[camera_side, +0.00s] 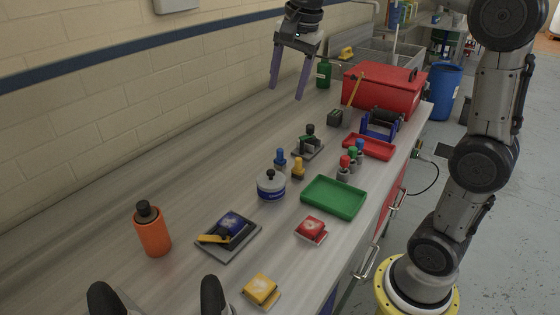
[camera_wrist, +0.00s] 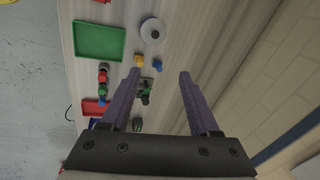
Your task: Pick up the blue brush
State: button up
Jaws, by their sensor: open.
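A blue block-shaped item (camera_side: 231,222), which looks like the blue brush, lies on a dark square plate (camera_side: 232,251) in the left-middle of the bench in the side view. A yellow-handled tool (camera_side: 213,239) lies against its front left. I cannot make out bristles. The blue item does not show in the wrist view. My gripper (camera_side: 286,92) is open and empty, pointing down above the far part of the bench, well away from the blue item. In the wrist view its two fingers (camera_wrist: 159,72) are spread over a small green and black device (camera_wrist: 146,92).
A red toolbox (camera_side: 384,87) is at the back. The bench strip along the wall is clear.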

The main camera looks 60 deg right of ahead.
jog(key=w+d+f+m+g, duration=0.1)
jog(key=w+d+f+m, duration=0.1)
jog(key=w+d+f, duration=0.3)
jog(key=m+g, duration=0.2)
send_over(280, 151)
jog(key=w, duration=0.1)
jog(key=shift+y, duration=0.3)
notch_tip(280, 151, down, 16)
jog(key=shift+d+r, duration=0.15)
jog(key=f, duration=0.5)
jog(key=shift+s+d+f, duration=0.1)
jog(key=shift+s+d, duration=0.05)
jog(key=shift+s, duration=0.2)
jog(key=shift+f, duration=0.5)
grip_shut()
